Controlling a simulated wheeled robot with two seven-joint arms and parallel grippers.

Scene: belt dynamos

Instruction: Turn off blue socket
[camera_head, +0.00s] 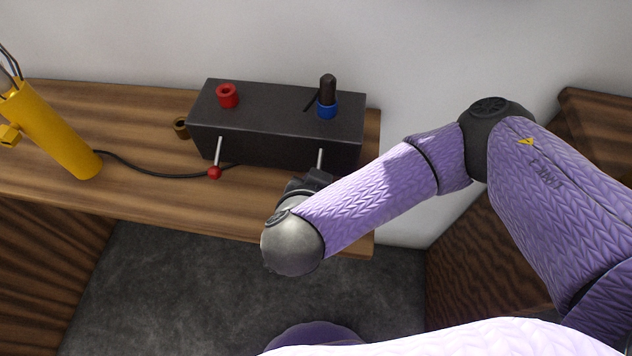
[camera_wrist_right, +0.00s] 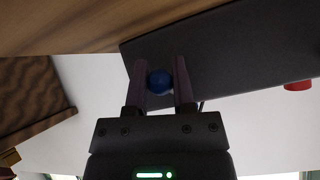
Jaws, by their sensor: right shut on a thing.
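A black box (camera_head: 270,128) stands on the wooden shelf and has a red socket (camera_head: 227,95) and a blue socket (camera_head: 327,108) on top. A black plug (camera_head: 327,88) stands upright in the blue socket. A lever with a red knob (camera_head: 214,172) points down at the left of the front. A second lever (camera_head: 320,158) is under the blue socket; its end is hidden by my right gripper in the head view. In the right wrist view its blue knob (camera_wrist_right: 159,82) sits between the fingers of my right gripper (camera_wrist_right: 160,80), which is shut on it. My left gripper is out of view.
A yellow cylinder (camera_head: 55,135) with wires leans at the left of the wooden shelf (camera_head: 140,190). A black cable (camera_head: 150,171) runs from it toward the box. A brass ring (camera_head: 181,127) is beside the box. The front shelf edge lies close below my right wrist.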

